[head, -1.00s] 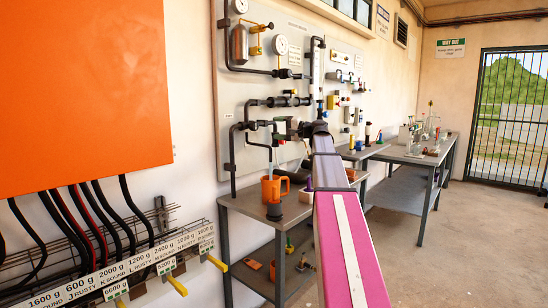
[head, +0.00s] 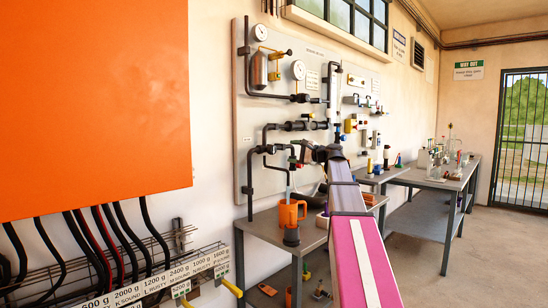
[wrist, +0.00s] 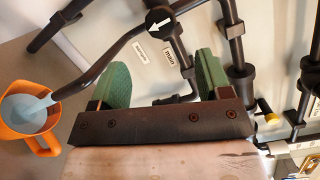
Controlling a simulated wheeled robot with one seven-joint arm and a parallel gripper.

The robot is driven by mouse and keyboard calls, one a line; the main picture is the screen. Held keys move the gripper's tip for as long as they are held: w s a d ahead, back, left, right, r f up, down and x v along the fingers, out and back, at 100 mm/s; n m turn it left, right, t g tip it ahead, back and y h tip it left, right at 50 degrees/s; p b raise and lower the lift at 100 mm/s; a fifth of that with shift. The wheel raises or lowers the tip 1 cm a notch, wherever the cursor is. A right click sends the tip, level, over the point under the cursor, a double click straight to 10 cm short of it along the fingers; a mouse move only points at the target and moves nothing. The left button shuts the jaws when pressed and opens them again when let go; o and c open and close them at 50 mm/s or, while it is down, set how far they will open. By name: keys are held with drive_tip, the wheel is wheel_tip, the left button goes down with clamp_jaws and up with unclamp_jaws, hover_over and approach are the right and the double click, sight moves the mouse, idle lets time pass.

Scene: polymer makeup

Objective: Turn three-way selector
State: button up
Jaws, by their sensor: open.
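The three-way selector (wrist: 158,22) shows at the top of the wrist view as a round black knob with a white arrow pointing lower left. Black pipes meet at it, and small labels, one reading "main" (wrist: 171,66), sit just below it. My gripper (wrist: 163,78) is open, its two green pads spread apart with nothing between them. The selector lies beyond the pads, between them from left to right, and appears apart from them. In the head view my gripper (head: 305,153) is in front of the pipework, and I cannot clearly make out the selector there.
An orange jug (wrist: 18,131) stands at the left of the wrist view; it also shows on the grey bench (head: 262,229) in the head view. The wall panel (head: 262,115) carries gauges, pipes and valves. An orange box (head: 90,100) hangs at left. The floor at right is open.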

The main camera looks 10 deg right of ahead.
sight(274, 150)
drive_tip(key=w+a+m, duration=0.2)
drive_tip(key=w+a+m+t+h, duration=0.1)
drive_tip(key=w+a+m, duration=0.1)
drive_tip(key=a, duration=0.1)
drive_tip(key=w+a+m, duration=0.2)
drive_tip(key=a, duration=0.1)
drive_tip(key=shift+w+a+r+m+t+h, duration=0.15)
drive_tip(key=shift+w+r+m+t+h, duration=0.05)
drive_tip(key=shift+w+m+t+h, duration=0.15)
drive_tip(key=shift+c, duration=0.3)
drive_tip(key=c, duration=0.9)
